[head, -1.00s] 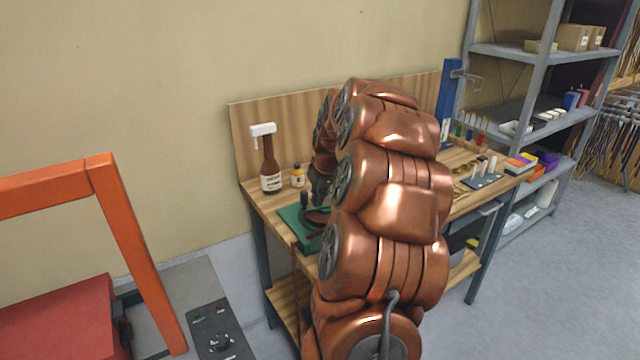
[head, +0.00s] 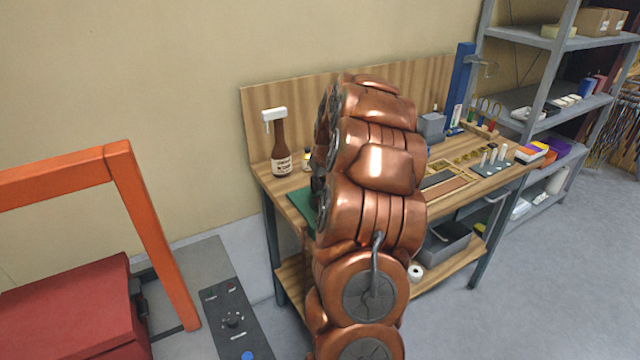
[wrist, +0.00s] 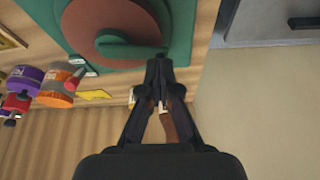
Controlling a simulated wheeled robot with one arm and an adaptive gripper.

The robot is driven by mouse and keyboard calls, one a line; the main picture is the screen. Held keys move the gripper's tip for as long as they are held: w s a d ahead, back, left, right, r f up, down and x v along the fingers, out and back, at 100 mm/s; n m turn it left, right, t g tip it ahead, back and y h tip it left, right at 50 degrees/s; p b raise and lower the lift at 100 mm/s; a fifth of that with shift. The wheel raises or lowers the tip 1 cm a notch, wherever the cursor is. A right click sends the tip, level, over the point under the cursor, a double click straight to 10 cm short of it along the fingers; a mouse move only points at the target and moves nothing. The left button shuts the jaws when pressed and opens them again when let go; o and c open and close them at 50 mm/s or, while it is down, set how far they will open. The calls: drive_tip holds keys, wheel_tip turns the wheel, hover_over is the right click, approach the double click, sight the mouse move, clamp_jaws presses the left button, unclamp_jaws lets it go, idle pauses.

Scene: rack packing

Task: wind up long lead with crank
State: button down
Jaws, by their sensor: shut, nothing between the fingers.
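In the wrist view a green base (wrist: 182,18) carries a round brown reel (wrist: 85,18) with a dark green crank arm (wrist: 125,52) across it. My gripper (wrist: 160,62) is shut and its fingertips are at the outer end of the crank arm; I cannot tell whether they touch it. In the head view only part of the green base (head: 302,203) shows at the left of the bench, as my arm hides the reel, crank and gripper.
A brown spray bottle (head: 281,150) stands at the back left of the bench (head: 268,182). Purple and orange containers (wrist: 58,85) show in the wrist view. A shelf rack (head: 515,97) stands at the right. An orange frame (head: 150,230) is at the left.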

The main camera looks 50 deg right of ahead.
drive_tip(key=shift+w+d+f+b, duration=0.2)
drive_tip(key=shift+w+b, duration=0.3)
drive_tip(key=shift+b, duration=0.3)
drive_tip(key=shift+w, duration=0.2)
drive_tip(key=shift+r, duration=0.2)
drive_tip(key=shift+b, duration=0.3)
